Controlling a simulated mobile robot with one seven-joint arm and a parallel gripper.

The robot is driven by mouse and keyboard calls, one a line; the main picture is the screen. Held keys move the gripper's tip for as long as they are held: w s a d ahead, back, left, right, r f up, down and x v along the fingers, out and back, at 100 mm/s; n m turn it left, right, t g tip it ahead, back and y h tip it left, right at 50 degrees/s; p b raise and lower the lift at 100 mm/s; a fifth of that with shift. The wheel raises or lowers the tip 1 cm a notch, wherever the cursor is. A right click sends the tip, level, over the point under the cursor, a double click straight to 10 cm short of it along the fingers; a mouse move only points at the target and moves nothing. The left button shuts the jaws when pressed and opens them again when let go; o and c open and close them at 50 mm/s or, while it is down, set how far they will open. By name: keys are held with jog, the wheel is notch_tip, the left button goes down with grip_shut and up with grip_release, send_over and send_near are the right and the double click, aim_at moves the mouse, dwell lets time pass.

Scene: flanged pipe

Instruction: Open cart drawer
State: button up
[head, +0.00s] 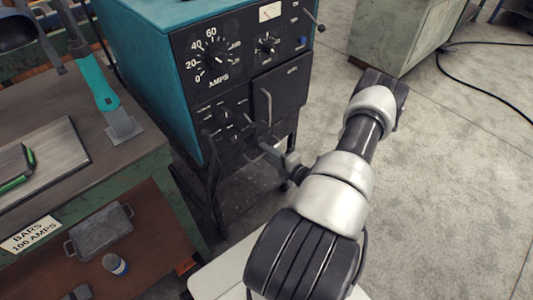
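The cart is a dark frame (214,190) under a teal welding machine (145,45) with black front panels. A dark drawer-like front (232,158) shows just below the machine's lower panel. It is in shadow and partly covered by my gripper, so I cannot tell whether it is shut. My gripper (262,146) reaches in from the right, close in front of the machine's lower front. Its fingers are small and dark against the black panels. I cannot tell whether they touch anything or how far apart they are.
A workbench (150,150) stands left of the cart, bearing a teal-handled tool (95,82) and a metal plate (62,150). Its lower shelf holds a grey box (100,230) and a small can (115,264). A green cabinet (405,38) stands behind right; a cable (485,92) crosses otherwise open floor.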

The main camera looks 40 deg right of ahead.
jog(key=shift+w, duration=0.35)
grip_shut()
jog(key=shift+s, duration=0.1)
jog(key=f+v, duration=0.2)
jog(key=v, duration=0.9)
jog(key=f+v, duration=0.2)
jog(key=v, duration=0.9)
jog(key=shift+b+v, duration=0.45)
jog(key=shift+v, duration=0.3)
jog(key=shift+a+f, duration=0.15)
jog(key=shift+f, duration=0.05)
grip_release()
